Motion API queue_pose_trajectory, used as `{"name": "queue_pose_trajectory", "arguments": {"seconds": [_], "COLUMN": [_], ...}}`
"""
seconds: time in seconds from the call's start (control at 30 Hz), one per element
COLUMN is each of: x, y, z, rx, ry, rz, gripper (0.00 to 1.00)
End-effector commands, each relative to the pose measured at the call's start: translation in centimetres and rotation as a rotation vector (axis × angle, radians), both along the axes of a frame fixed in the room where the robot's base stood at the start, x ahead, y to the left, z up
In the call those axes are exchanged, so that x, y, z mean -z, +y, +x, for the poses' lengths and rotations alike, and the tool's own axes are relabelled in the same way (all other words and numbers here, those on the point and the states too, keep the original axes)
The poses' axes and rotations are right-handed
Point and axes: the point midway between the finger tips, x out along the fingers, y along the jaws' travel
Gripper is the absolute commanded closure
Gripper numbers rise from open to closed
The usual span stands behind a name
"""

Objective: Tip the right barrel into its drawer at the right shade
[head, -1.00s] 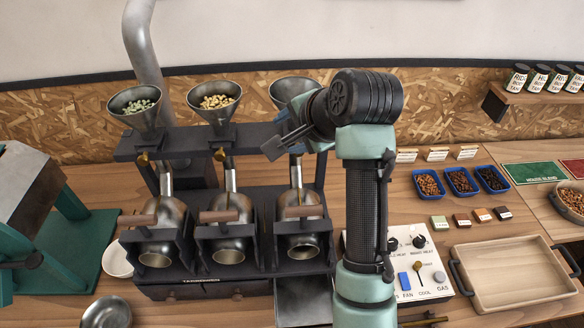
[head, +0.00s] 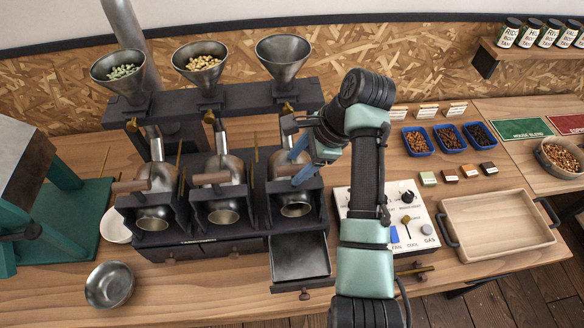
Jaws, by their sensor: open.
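The right barrel (head: 295,209) is a metal drum in a dark frame, the rightmost of three, with its round mouth facing forward. Its own drawer (head: 300,262) is pulled out below it and looks empty. The hopper (head: 283,57) above the right barrel looks empty. My gripper (head: 297,170) is open, at the upper front of the right barrel, where it hides the barrel's handle. I cannot tell whether it touches the handle. Shade samples (head: 450,176), small green to dark brown blocks, lie on the counter at right.
The middle barrel (head: 222,211) and left barrel (head: 154,219) stand close beside. A control box (head: 409,235) sits right of the frame, partly behind my arm. A wooden tray (head: 500,222) lies further right; a metal bowl (head: 109,284) stands at front left.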

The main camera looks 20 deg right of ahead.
Motion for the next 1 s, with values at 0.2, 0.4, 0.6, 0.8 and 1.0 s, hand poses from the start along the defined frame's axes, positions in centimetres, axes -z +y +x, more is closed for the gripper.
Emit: {"name": "queue_pose_trajectory", "arguments": {"seconds": [0.2, 0.4, 0.6, 0.8, 1.0], "x": [2.3, 3.0, 3.0, 2.9, 2.9], "y": [0.9, 1.1, 1.1, 1.1, 1.0], "z": [0.7, 0.9, 0.9, 0.9, 0.9], "rx": [-0.002, -0.002, -0.002, -0.001, -0.001], "ry": [0.001, 0.0, 0.0, 0.0, 0.0], "rz": [0.0, -0.001, -0.001, -0.001, -0.001], "gripper": [0.41, 0.41, 0.44, 0.8, 1.0]}}
